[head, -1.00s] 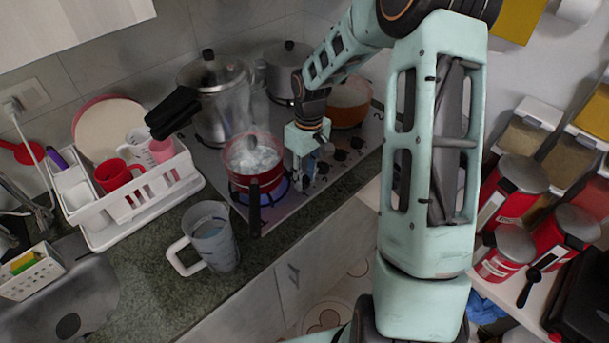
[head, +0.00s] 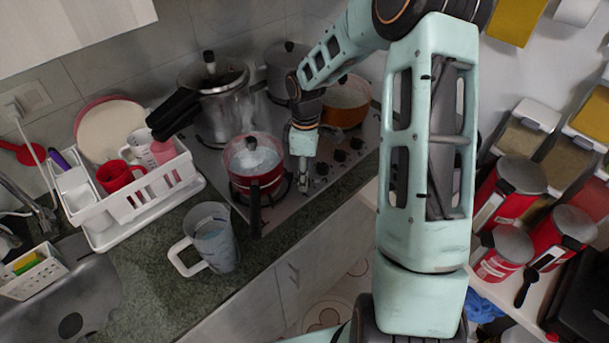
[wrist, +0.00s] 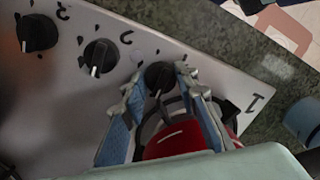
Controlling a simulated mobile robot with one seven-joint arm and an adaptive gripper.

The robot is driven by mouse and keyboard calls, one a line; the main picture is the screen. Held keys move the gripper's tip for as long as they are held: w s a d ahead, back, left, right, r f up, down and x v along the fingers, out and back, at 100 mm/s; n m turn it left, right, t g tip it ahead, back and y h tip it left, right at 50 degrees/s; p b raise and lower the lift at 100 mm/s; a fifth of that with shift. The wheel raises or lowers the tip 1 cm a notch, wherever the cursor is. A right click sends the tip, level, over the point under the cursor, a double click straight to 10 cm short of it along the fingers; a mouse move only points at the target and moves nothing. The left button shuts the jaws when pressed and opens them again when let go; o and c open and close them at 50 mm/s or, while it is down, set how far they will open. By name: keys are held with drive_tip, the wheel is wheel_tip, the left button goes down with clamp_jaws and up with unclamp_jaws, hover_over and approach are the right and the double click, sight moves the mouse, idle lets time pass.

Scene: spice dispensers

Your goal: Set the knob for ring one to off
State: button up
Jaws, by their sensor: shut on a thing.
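My gripper (head: 303,178) is down at the stove's front panel, just right of the red pot (head: 240,170). In the wrist view, its two blue-padded fingers (wrist: 160,85) are on either side of a black knob (wrist: 160,75), closed on it. The knob's white mark points toward the bottom of that view. A "1" (wrist: 254,101) is printed on the panel right of the fingers. Two other black knobs, one nearer (wrist: 100,57) and one farther (wrist: 37,33), stand to the left with similar marks. No blue flame shows under the red pot.
A steel pressure cooker (head: 215,95), a grey pot (head: 285,60) and an orange pot (head: 345,100) crowd the stove. The red pot's black handle (head: 254,208) juts over the front edge.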

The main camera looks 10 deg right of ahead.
idle(0.4)
drive_tip(key=o, duration=1.2)
drive_tip(key=shift+c, duration=0.2)
wheel_tip(320, 180, up, 12)
drive_tip(key=shift+w+d, duration=0.15)
drive_tip(key=shift+w, duration=0.25)
